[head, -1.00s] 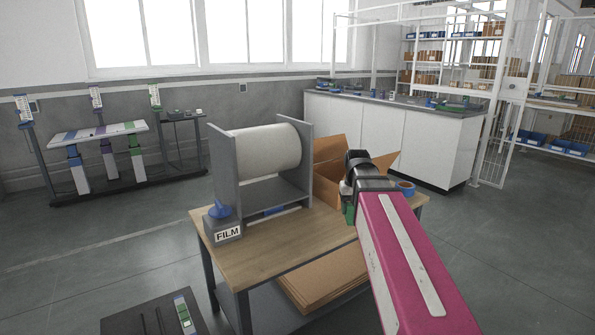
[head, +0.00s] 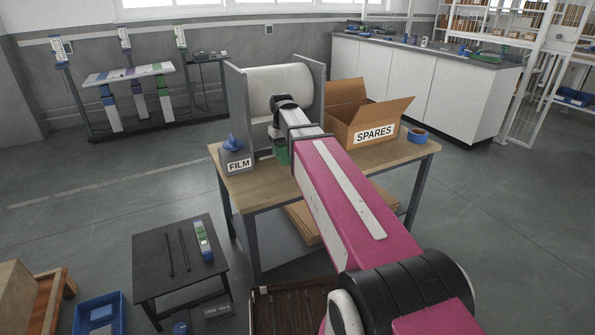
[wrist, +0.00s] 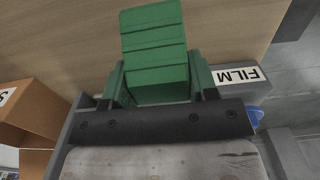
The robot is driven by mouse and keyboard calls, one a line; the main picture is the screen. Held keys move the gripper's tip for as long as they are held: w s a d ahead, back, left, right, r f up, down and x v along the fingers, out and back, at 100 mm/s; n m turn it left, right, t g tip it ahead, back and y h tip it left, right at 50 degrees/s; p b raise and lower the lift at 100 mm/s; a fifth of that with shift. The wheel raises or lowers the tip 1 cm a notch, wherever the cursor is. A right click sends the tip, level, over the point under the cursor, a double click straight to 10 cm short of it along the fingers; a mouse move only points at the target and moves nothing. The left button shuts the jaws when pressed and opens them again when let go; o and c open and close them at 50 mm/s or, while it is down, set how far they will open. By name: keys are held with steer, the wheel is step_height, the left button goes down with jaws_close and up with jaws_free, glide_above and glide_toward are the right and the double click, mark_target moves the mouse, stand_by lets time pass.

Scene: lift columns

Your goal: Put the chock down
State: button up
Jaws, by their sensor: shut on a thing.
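The chock (wrist: 154,45) is a green ridged wedge block. In the wrist view it is between the two fingers of my gripper (wrist: 160,80), which is shut on it. Bare wooden tabletop shows beyond the chock; I cannot tell whether the two touch. In the head view my gripper (head: 282,153) is in front of the white film roll (head: 280,90), low over the table (head: 265,185). Only a little green shows there, and my arm hides most of the chock.
The blue-topped FILM block (head: 237,160) stands left of my gripper, near the table's left edge. The open SPARES box (head: 375,128) and a blue tape roll (head: 417,135) are on the right. The grey roll stand (head: 238,105) rises close behind. A low black table (head: 165,255) stands front left.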

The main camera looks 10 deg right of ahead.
steer(key=w+d+f, duration=0.1)
steer(key=d+f, duration=0.1)
steer(key=d, duration=0.1)
steer(key=w+d+f, duration=0.2)
steer(key=d, duration=0.1)
steer(key=w+d+f, duration=0.2)
steer(key=d, duration=0.1)
steer(key=shift+w+d+f, duration=0.1)
steer(key=shift+w+f, duration=0.1)
steer(key=shift+w, duration=0.05)
steer(key=shift+f, duration=2.05)
steer(key=o, duration=1.2)
steer(key=shift+f, duration=0.1)
